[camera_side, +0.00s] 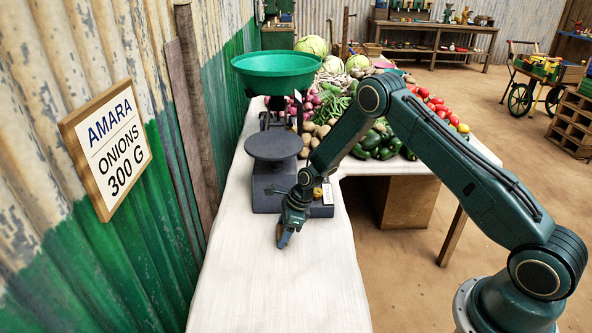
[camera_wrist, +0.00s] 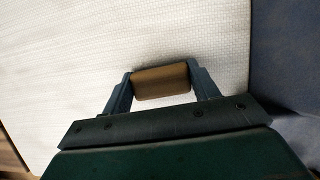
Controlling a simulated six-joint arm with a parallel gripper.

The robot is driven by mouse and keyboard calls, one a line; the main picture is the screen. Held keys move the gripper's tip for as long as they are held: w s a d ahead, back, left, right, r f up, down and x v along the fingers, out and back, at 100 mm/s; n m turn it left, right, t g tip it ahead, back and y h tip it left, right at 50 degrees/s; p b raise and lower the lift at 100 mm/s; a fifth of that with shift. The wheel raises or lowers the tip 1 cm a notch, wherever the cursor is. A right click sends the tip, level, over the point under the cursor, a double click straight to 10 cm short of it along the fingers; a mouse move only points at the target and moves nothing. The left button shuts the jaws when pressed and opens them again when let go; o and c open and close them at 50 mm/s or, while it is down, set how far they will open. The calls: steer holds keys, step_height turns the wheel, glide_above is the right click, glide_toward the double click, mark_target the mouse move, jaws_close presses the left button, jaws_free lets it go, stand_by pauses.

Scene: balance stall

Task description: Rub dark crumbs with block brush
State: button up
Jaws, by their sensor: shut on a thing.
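My gripper (camera_side: 284,234) is low over the white cloth of the counter, in front of the scale base. In the wrist view my gripper (camera_wrist: 160,77) is shut on the brown block brush (camera_wrist: 161,83), with one finger at each end of it. I cannot make out any dark crumbs in either view.
The dark scale (camera_side: 272,147) with a green pan (camera_side: 277,69) stands just behind my gripper. The scale's blue-grey side fills the right of the wrist view. Vegetables (camera_side: 375,140) are heaped behind. The white cloth (camera_side: 275,292) is clear toward the front. A corrugated wall is left.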

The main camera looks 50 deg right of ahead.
steer(key=shift+w+d, duration=1.15)
steer(key=shift+d, duration=0.1)
steer(key=shift+s+a, duration=2.35)
steer(key=shift+a, duration=0.05)
steer(key=shift+r, duration=0.15)
step_height(320, 180, up, 8)
steer(key=shift+r, duration=0.2)
